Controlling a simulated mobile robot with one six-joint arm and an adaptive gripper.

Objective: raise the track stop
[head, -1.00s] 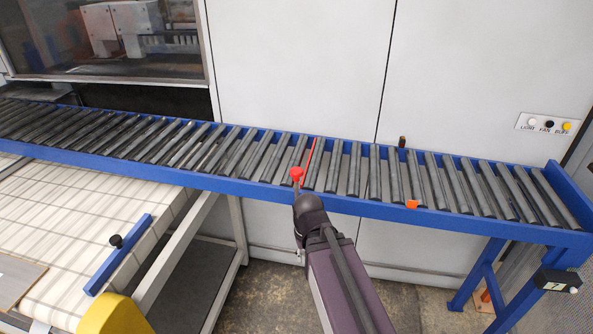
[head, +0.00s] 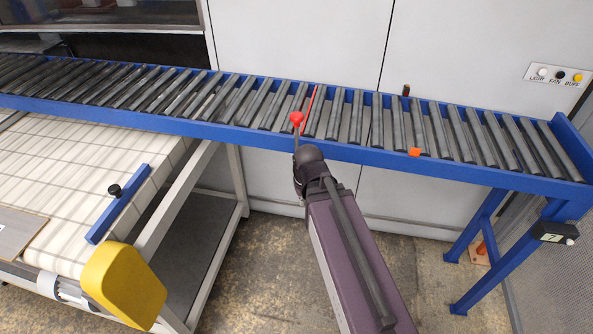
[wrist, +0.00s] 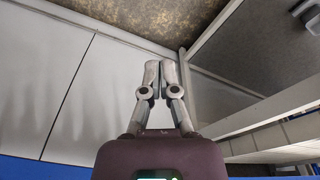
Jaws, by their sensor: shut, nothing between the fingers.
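The track stop shows in the head view as a red ball knob (head: 297,119) on a thin grey lever at the front rail of the roller track (head: 240,133). A thin red bar (head: 310,110) lies between two rollers just behind it, seemingly level with them. My arm reaches up from below, its dark wrist just in front of the rail and near the lever. In the wrist view my gripper (wrist: 160,65) has its fingers together and empty, pointing towards the floor. The fingers are hidden in the head view, and the knob is not in the wrist view.
An orange marker (head: 414,152) sits on the front rail and a small dark post (head: 406,90) behind the track. A white belt table (head: 70,165) with a blue bar (head: 118,203) and a yellow cover (head: 123,286) stands at left. Buttons (head: 559,76) are on the right wall.

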